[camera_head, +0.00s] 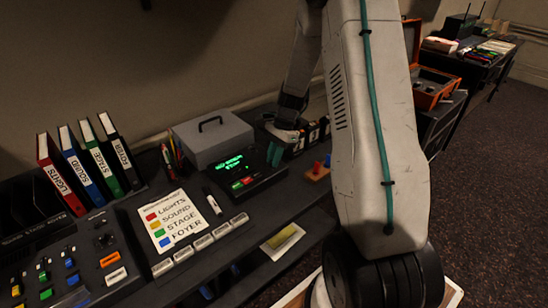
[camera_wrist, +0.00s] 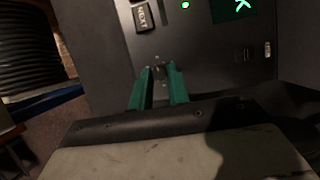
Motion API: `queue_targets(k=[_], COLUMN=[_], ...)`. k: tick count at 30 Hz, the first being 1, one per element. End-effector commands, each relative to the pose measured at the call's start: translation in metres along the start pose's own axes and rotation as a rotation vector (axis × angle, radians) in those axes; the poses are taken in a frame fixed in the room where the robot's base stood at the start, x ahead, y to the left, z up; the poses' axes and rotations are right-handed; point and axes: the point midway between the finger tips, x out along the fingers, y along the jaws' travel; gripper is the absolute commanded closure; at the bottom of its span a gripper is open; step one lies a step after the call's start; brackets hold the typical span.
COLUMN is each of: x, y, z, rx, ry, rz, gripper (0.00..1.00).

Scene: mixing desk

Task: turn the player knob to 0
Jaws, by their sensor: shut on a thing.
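The player (camera_head: 262,186) is a dark box with a green lit display (camera_head: 232,163) and a red and a green button. It stands on the desk in front of a grey cash box. In the wrist view its dark panel (camera_wrist: 215,65) fills the upper middle. My gripper (camera_head: 275,154) has teal fingers that point down at the player's right end. In the wrist view my gripper (camera_wrist: 158,76) is shut on the small dark player knob (camera_wrist: 158,71), mostly hidden between the fingertips. The knob's pointer and scale are too dark to read. In the head view the knob is hidden.
The grey box (camera_head: 212,138) stands close behind the player. A label sheet (camera_head: 171,219), marker and mixing desk lie left. A NEXT button (camera_wrist: 143,16) is near my fingers.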

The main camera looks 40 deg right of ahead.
Motion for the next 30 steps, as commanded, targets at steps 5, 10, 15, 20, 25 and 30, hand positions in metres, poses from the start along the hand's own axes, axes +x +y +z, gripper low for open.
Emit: queue_targets(k=[5, 10, 15, 20, 25, 30], x=[0.0001, 0.0004, 0.0007, 0.0007, 0.0012, 0.0014], y=[-0.0020, -0.0035, -0.0045, -0.0056, -0.0063, -0.0068], z=[0.0003, 0.0010, 0.0016, 0.0026, 0.0036, 0.0041], rx=[-0.154, -0.304, -0.453, -0.589, -0.719, -0.820], ry=[0.008, 0.016, 0.024, 0.031, 0.038, 0.042], rz=[0.064, 0.126, 0.188, 0.245, 0.299, 0.341], gripper=[1.00, 1.00, 1.00, 1.00, 1.00, 1.00])
